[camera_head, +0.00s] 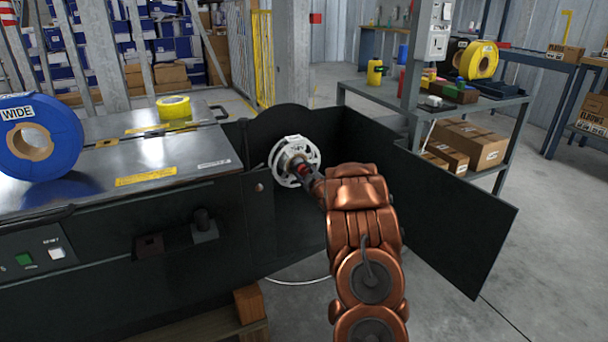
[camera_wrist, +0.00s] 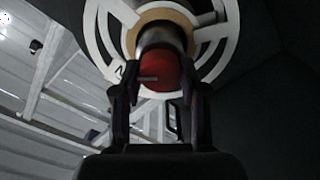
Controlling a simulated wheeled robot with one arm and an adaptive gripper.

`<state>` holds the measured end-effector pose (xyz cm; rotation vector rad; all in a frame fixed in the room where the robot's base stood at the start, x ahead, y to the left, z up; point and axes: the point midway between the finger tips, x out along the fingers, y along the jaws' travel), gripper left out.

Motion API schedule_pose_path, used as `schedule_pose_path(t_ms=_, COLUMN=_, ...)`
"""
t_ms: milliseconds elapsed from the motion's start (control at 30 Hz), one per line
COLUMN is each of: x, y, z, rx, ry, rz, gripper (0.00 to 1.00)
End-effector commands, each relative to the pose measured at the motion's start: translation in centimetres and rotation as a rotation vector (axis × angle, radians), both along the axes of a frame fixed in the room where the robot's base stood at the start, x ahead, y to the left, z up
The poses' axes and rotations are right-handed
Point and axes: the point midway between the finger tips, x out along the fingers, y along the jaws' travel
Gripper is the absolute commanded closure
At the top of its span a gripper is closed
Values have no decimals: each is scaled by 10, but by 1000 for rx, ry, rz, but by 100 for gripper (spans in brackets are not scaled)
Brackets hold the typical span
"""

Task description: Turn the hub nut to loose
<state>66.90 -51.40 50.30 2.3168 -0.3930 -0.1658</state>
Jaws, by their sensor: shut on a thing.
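The hub nut (camera_wrist: 160,72) is a red round piece at the centre of a white spoked wheel (camera_wrist: 93,25). In the head view the white wheel (camera_head: 281,158) stands upright on the dark machine, and a bit of red shows at its hub. My gripper (camera_wrist: 160,88) is in front of the hub, with one finger on each side of the red nut, shut on it. In the head view my gripper (camera_head: 308,176) reaches the hub from the front right, and my copper-coloured arm hides part of that area. The nut's far side is hidden.
The dark machine's open side panel (camera_head: 430,200) stands to the right of my arm. A workbench (camera_head: 400,100) with boxes stands behind. Open floor lies at the right.

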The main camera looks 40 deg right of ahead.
Motion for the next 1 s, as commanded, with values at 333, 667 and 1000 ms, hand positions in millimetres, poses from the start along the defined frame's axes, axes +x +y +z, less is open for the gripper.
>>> schedule_pose_path(t_ms=333, x=1, y=2, z=-2, rx=-315, ry=106, rz=3, gripper=92)
schedule_pose_path(t_ms=667, x=2, y=3, z=-3, rx=-568, ry=195, rz=4, gripper=92)
schedule_pose_path(t_ms=1000, x=2, y=3, z=-3, rx=-714, ry=246, rz=4, gripper=92)
